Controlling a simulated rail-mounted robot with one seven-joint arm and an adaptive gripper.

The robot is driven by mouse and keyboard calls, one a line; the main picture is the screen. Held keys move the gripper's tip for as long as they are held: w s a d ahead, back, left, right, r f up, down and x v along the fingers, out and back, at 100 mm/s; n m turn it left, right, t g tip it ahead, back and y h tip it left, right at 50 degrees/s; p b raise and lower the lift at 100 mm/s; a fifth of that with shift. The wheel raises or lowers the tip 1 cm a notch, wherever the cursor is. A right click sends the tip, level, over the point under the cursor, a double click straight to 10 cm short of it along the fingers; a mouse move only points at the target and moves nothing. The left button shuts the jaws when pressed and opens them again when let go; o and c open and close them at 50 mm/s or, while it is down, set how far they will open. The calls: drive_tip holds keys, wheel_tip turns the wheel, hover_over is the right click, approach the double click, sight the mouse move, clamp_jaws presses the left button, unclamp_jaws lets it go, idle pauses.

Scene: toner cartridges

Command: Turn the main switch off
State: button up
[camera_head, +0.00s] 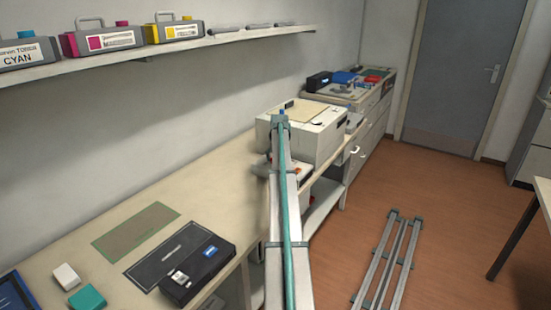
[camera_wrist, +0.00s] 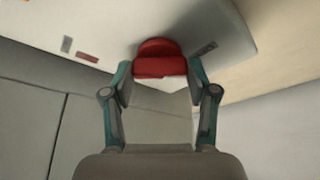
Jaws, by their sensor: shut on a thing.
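The main switch appears to be a red rounded knob (camera_wrist: 160,60) on a pale panel in the wrist view. My gripper (camera_wrist: 160,78) has its two fingers on either side of the knob and is shut on it. The knob's lower front edge looks flat. Its turn position cannot be read. In the head view my arm reaches to the pale boxy machine (camera_head: 318,138) on the bench, and the arm hides my gripper and the knob there.
A long bench (camera_head: 185,180) runs along the wall, with a black case (camera_head: 205,265) near me. A shelf (camera_head: 140,62) above holds toner bottles. A metal rack (camera_head: 388,260) is on the floor at right. A small red label (camera_wrist: 87,57) marks the panel.

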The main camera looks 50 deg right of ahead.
drive_tip(key=shift+n, duration=0.4)
drive_tip(key=o, duration=1.2)
drive_tip(key=shift+c, duration=0.2)
drive_tip(key=shift+r, duration=0.1)
drive_tip(key=v, duration=1.1)
drive_tip(key=shift+s+r, duration=0.3)
drive_tip(key=shift+r, duration=0.05)
